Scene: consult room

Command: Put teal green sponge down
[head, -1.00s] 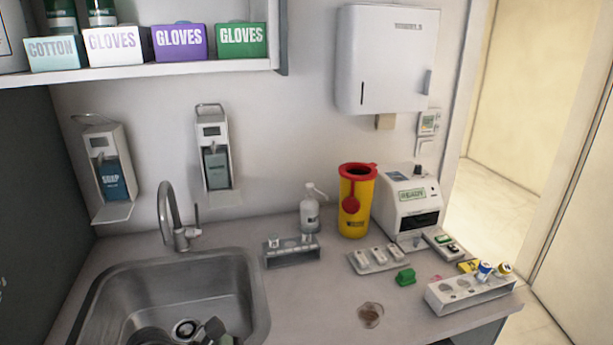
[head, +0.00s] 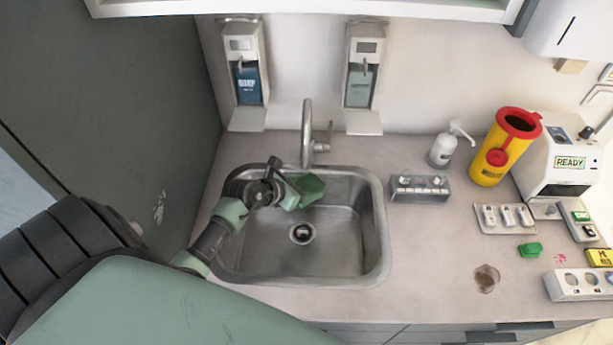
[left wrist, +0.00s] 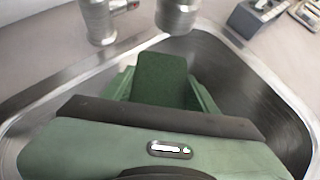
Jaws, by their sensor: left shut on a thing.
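The teal green sponge (head: 312,187) is held in my left gripper (head: 298,192) over the back left part of the steel sink (head: 376,225). In the left wrist view the sponge (left wrist: 160,78) shows as a dark green block between the fingers of my left gripper (left wrist: 160,95). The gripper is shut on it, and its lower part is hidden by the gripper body. I cannot tell whether the sponge touches the sink. My right gripper is not in view.
The faucet (head: 307,135) stands just behind the gripper. Right of the sink are a small grey rack (head: 420,189), a pump bottle (head: 442,150), a yellow sharps bin (head: 498,155) and a green block (head: 530,250).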

